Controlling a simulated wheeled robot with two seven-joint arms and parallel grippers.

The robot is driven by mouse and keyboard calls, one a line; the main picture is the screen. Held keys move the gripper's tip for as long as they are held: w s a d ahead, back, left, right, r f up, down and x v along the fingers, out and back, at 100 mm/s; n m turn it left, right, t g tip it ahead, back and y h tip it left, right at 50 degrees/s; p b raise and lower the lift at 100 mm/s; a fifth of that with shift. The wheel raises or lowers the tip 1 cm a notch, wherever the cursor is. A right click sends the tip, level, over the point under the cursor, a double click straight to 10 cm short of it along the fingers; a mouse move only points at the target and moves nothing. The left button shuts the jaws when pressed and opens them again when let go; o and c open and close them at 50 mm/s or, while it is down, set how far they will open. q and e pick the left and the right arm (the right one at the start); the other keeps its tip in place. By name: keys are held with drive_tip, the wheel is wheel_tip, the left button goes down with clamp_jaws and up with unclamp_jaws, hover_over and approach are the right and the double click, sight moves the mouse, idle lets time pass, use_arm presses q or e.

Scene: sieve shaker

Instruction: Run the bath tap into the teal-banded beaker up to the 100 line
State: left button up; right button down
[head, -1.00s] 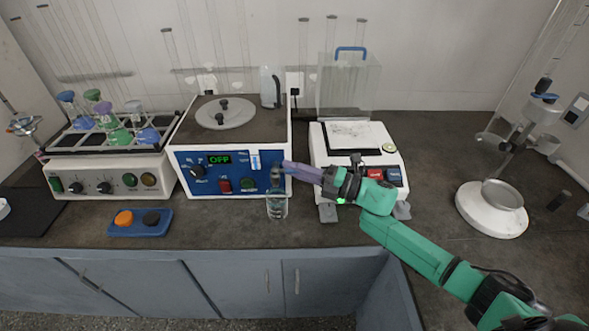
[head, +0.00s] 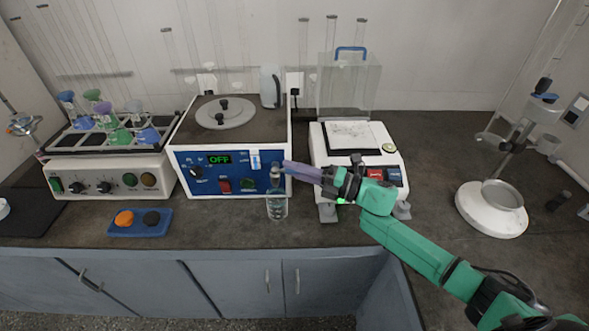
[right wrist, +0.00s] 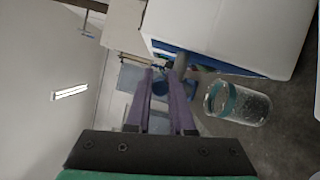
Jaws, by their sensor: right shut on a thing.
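The bath (head: 232,150) is a white box with a blue front panel and a green display reading OFF. Its tap (head: 275,171) sticks out at the right end of that panel. The teal-banded beaker (head: 277,209) stands upright on the bench below the tap. In the right wrist view its teal band (right wrist: 222,99) shows clearly, but I cannot read its lines or the water level. My right gripper (head: 289,167) reaches in from the right at the tap, shut on what looks like the tap's handle; its fingertips partly hide it. My left gripper is not in view.
A balance (head: 352,165) stands just right of the bath, under my right arm. A white-based stand (head: 490,215) is at far right. The bench front edge runs close below the beaker.

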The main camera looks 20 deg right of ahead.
drive_tip(key=shift+s+a, duration=0.1)
drive_tip(key=shift+s, duration=0.05)
drive_tip(key=shift+s+m+p, duration=0.15)
drive_tip(key=shift+m+p, duration=0.15)
drive_tip(key=shift+p, duration=0.05)
drive_tip(key=m+t+h, duration=0.1)
drive_tip(key=t+h, duration=0.1)
drive_tip(key=shift+s+a+f+m+t+p, duration=0.1)
drive_tip(key=shift+s+m+t+p, duration=0.2)
drive_tip(key=shift+m, duration=0.1)
drive_tip(key=c, duration=0.8)
unclamp_jaws()
drive_tip(key=shift+w, duration=0.1)
